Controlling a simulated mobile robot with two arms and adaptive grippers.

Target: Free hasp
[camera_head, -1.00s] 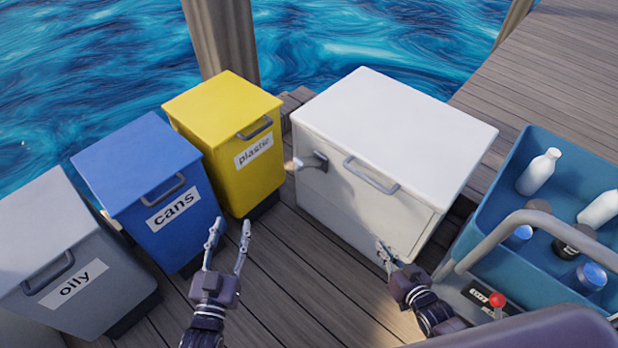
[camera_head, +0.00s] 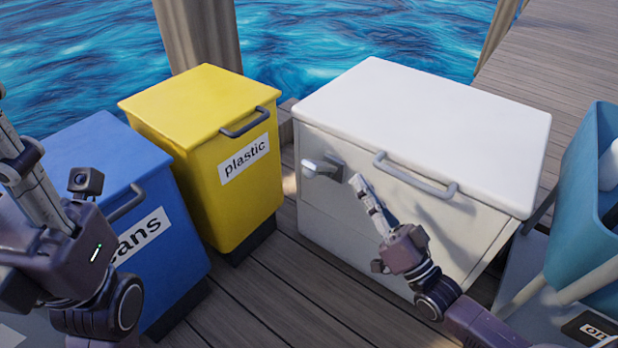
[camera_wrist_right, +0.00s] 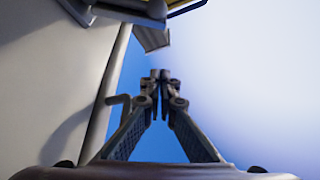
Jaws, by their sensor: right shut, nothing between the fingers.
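The hasp (camera_head: 322,167) is a pale metal lever on a dark mount at the upper left of the white box's front (camera_head: 345,225). The box's white lid (camera_head: 430,125) is down. My right gripper (camera_head: 356,182) is shut and empty, in front of the box just right of the hasp, with a visible gap between them. In the right wrist view its fingertips (camera_wrist_right: 160,75) are together, and a grey metal part, probably the hasp (camera_wrist_right: 125,10), shows beyond them at the top. My left gripper (camera_head: 25,165) is raised at the left edge; its fingertips are not clearly seen.
A grey bar handle (camera_head: 415,178) juts from the box right of my right gripper. The yellow plastic bin (camera_head: 235,205) and blue cans bin (camera_head: 165,255) stand to the left. A blue tote (camera_head: 580,230) is at right. Bare deck (camera_head: 290,290) lies between.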

